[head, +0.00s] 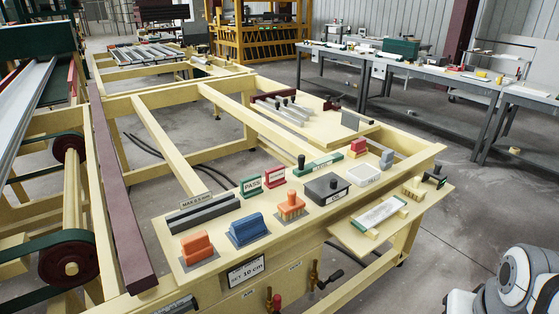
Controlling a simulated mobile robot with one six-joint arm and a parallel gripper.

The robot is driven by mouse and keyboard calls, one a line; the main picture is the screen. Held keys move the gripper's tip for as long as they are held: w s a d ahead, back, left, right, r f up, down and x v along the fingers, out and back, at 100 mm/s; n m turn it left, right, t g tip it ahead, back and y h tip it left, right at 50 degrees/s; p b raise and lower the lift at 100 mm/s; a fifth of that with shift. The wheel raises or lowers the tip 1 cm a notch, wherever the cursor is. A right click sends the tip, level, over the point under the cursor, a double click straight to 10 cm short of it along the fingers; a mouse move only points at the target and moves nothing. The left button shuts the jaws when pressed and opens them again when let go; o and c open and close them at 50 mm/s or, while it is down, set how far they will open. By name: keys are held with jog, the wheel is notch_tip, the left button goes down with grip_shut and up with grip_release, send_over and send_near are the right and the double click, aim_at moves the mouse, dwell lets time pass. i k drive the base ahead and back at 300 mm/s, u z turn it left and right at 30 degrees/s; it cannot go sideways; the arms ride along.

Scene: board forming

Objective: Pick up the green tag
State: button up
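A green tag marked PASS (250,186) stands upright on the pale yellow bench top, left of the middle of the head view. A red-framed tag (273,176) stands just to its right, its wording too small to read. A longer green-framed piece (318,165) lies farther back to the right. My gripper is not in view; only white and grey rounded parts of my arm show at the bottom right, well apart from the tag.
Around the tag are orange (197,246) and blue blocks (246,229), an orange brush-like piece (290,205), a dark box (326,188) and a grey bar (204,212). Grey tables (430,70) stand behind, with open floor between.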

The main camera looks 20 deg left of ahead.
aim_at(250, 186)
jog(key=u, duration=0.75)
jog(key=i, duration=1.1)
jog(key=u, duration=0.8)
jog(key=i, duration=0.25)
jog(key=u, duration=0.3)
jog(key=k, duration=0.75)
jog(key=u, duration=0.15)
jog(key=i, duration=0.8)
jog(key=z, duration=0.05)
